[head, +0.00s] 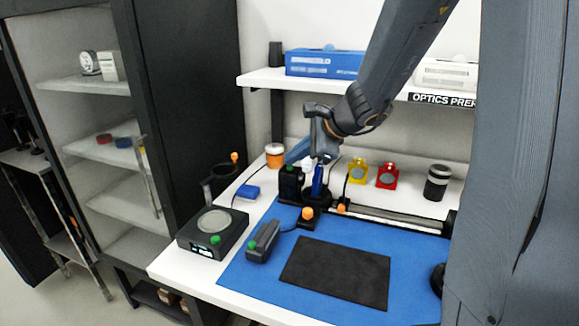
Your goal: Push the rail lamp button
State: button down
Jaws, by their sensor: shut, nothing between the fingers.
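The optical rail (395,215) runs along the back of the blue mat. At its left end stands a black block (291,185) with a green spot on top, possibly the rail lamp and its button. My gripper (319,158) hangs over this end of the rail, just right of the green spot. It is shut and empty; its fingertips are small and hard to make out against the blue upright piece (317,182) below. I cannot tell whether it touches anything. A low black box with an orange knob (307,213) sits in front of the rail.
A dark grey box (263,242) with a green button and a square device (213,232) stand front left. Yellow (358,171) and red (387,176) mounts and a black cylinder (437,182) stand behind the rail. A shelf (270,79) hangs above. The black pad (335,272) is clear.

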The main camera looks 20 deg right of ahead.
dwell(0.4)
jog(key=shift+r+p, duration=0.45)
jog(key=shift+r, duration=0.15)
notch_tip(320, 180, up, 6)
jog(key=p, duration=0.5)
